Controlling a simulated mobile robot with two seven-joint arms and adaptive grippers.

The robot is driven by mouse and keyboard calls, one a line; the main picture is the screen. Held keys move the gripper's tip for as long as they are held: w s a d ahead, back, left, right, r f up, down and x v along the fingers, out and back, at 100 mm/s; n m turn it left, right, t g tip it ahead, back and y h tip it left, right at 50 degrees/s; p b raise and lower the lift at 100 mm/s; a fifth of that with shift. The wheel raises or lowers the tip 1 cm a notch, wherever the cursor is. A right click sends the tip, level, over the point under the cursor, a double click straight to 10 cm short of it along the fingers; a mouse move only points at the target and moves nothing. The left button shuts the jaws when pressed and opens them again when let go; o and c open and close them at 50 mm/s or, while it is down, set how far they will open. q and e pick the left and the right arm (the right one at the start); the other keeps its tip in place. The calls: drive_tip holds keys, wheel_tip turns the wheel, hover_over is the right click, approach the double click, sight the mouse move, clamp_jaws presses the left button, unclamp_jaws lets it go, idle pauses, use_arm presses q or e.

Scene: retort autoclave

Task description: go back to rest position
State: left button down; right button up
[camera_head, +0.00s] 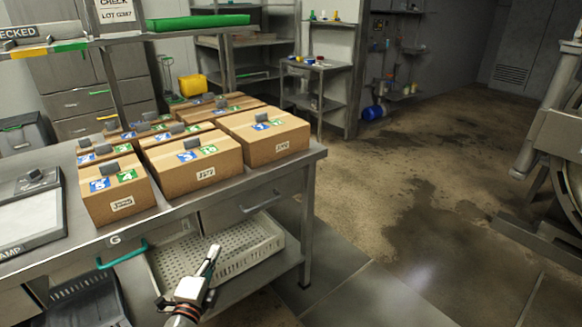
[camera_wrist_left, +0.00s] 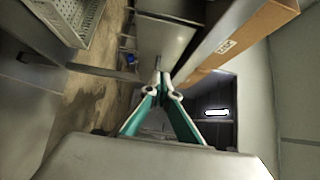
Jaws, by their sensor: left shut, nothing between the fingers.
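My left gripper (camera_head: 213,258) is low in front of the metal table (camera_head: 222,197), below the height of its top and in front of the lower shelf. It is shut and empty. In the left wrist view its two teal-sided fingers (camera_wrist_left: 161,82) meet at the tips. No object touches it. My right gripper is in neither view.
Several cardboard boxes (camera_head: 265,138) with grey blocks and coloured labels stand on the table. A white perforated crate (camera_head: 235,260) sits on the lower shelf, close to my left gripper. A dark bin (camera_head: 85,300) is at the lower left. The floor (camera_head: 410,220) to the right is open.

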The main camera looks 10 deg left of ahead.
use_arm(q)
drive_tip(key=s+d+f+n+g+h+p, duration=0.1)
drive_tip(key=s+d+f+n, duration=0.3)
drive_tip(key=s, duration=0.4)
drive_tip(key=s+d+f+n+g+h+p, duration=0.2)
drive_tip(key=s+d, duration=0.4)
drive_tip(key=s, duration=0.3)
drive_tip(key=s+d+f+n+g+h+p, duration=0.1)
drive_tip(key=s+d+f+n+g, duration=0.3)
drive_tip(key=s, duration=0.4)
wheel_tip(320, 180, down, 3)
drive_tip(key=shift+s+d+r+n+h, duration=0.15)
drive_tip(key=shift+d+n+h, duration=0.3)
drive_tip(key=shift+n, duration=0.65)
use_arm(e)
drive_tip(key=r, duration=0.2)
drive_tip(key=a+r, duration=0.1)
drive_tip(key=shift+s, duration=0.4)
